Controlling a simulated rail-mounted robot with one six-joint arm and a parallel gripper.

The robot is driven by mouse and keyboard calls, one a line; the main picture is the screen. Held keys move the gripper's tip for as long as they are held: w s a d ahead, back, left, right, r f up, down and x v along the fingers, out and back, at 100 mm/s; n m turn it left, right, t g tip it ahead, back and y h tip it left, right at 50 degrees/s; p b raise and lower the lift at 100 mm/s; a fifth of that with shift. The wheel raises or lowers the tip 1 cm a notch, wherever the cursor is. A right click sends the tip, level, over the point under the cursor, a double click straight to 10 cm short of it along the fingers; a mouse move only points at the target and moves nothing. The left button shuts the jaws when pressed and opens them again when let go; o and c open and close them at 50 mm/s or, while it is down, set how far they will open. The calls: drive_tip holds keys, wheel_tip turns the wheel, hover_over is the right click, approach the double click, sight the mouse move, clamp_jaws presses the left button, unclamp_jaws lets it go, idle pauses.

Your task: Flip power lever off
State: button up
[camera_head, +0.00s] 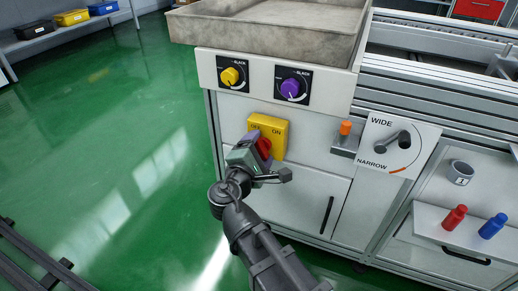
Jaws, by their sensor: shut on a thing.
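The power lever (264,146) is red and sits on a yellow plate (277,136) on the front of the white cabinet. The plate carries lettering, with "ON" readable on its right and other letters on its left, partly covered. My gripper (258,147) is at the left part of the plate, shut on the red lever. The gripper hides part of the lever and the lower left of the plate, so the lever's exact angle is hard to tell.
Above are a yellow knob (230,76) and a purple knob (291,88). Green floor (100,140) is open at left.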

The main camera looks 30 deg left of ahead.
drive_tip(key=shift+f+n, duration=0.1)
drive_tip(key=shift+n, duration=0.8)
drive_tip(key=o, duration=0.9)
drive_tip(key=s, duration=0.3)
drive_tip(key=s+d, duration=0.1)
drive_tip(key=s, duration=0.3)
drive_tip(key=s+d, duration=0.1)
drive_tip(key=s, duration=0.2)
drive_tip(key=shift+s, duration=0.35)
